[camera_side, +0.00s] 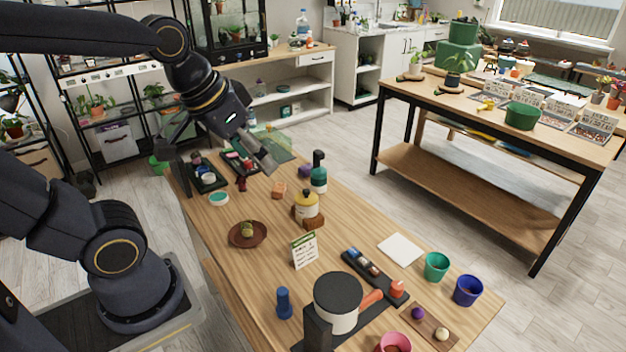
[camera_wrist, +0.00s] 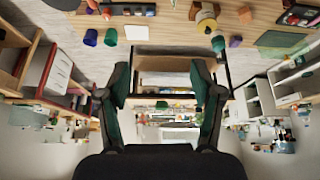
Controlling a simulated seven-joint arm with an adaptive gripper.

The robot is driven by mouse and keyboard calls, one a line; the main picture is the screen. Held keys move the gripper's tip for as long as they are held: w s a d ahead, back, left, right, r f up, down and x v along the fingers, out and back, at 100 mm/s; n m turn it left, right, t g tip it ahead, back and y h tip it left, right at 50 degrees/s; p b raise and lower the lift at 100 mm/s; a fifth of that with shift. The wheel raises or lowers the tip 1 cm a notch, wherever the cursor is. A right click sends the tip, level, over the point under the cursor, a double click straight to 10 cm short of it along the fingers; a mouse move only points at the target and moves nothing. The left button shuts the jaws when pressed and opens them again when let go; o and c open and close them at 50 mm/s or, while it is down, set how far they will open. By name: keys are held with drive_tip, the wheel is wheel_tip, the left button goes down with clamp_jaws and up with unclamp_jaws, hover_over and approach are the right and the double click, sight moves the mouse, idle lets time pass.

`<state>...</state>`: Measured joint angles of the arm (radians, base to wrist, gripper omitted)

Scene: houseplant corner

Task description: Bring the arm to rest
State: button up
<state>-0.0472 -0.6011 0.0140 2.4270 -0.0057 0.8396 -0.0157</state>
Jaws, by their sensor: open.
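My gripper (camera_side: 258,152) is above the far end of the wooden table in the side view, near two dark trays. In the wrist view my gripper (camera_wrist: 162,75) shows two dark fingers with green pads, spread apart with nothing between them. My arm reaches in from the left, bent, with the wrist angled down and to the right. The wrist view looks across the room, with the table along its top edge. Whether the fingers touch anything is hard to tell in the side view, but they appear clear of the table.
A dark tray (camera_side: 209,178) lies near my gripper.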

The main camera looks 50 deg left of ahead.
drive_tip(key=s, duration=0.1)
drive_tip(key=s+d+m, duration=0.1)
drive_tip(key=s, duration=0.1)
drive_tip(key=shift+s+d+f, duration=0.15)
drive_tip(key=shift+s, duration=0.05)
